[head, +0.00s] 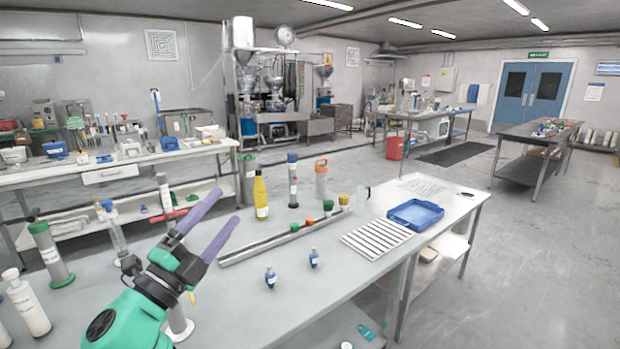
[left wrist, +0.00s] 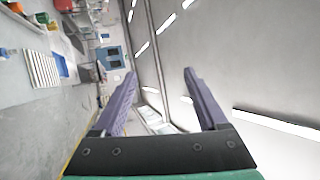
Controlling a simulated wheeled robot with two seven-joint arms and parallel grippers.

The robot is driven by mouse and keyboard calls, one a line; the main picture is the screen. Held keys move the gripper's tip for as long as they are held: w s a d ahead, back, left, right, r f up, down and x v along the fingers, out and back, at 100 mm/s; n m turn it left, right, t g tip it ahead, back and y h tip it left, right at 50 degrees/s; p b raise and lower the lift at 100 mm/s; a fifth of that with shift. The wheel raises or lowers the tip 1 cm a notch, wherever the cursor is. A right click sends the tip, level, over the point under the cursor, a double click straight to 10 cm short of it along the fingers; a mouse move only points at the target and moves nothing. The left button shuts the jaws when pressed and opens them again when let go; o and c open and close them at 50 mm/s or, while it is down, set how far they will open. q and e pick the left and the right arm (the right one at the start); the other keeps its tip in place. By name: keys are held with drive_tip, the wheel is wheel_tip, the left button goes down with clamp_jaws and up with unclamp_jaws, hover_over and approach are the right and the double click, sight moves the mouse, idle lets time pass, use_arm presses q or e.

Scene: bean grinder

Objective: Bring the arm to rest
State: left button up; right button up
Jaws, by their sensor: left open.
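My left gripper (head: 219,222) is open and empty, raised over the near left part of the grey table (head: 340,262). Its two purple fingers point up and to the right, well apart. In the left wrist view the gripper (left wrist: 160,85) shows its spread fingers with nothing between them, and the room lies sideways beyond. The green arm comes in from the bottom of the head view. My right gripper is not in view.
A yellow bottle (head: 261,195), a blue-capped tube (head: 292,180), an orange-topped cylinder (head: 321,180), a long metal rail (head: 283,238), two small blue bottles, a white slatted rack (head: 376,238) and a blue tray (head: 416,214) occupy the table. Its front right is bare.

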use_arm(q)
drive_tip(key=s+a+f+n+g+y, duration=0.25)
drive_tip(key=a+f+n+y, duration=0.3)
drive_tip(key=f+n, duration=0.4)
drive_tip(key=s+a+f+n+g+y, duration=0.1)
drive_tip(key=a+f+n+g+y, duration=0.4)
drive_tip(key=f, duration=0.7)
drive_tip(key=s+d+f+n+g, duration=0.3)
drive_tip(key=s+f+n+g, duration=0.45)
drive_tip(key=s+f, duration=1.1)
wheel_tip(320, 180, down, 21)
drive_tip(key=s+m+g, duration=0.2)
drive_tip(key=s+g, duration=0.1)
drive_tip(key=s+a+f+g, duration=0.1)
drive_tip(key=s+a+f, duration=0.1)
drive_tip(key=s+f, duration=1.3)
drive_tip(key=shift+s+a+f, duration=0.35)
drive_tip(key=shift+s+f, duration=0.05)
drive_tip(key=shift+s, duration=0.5)
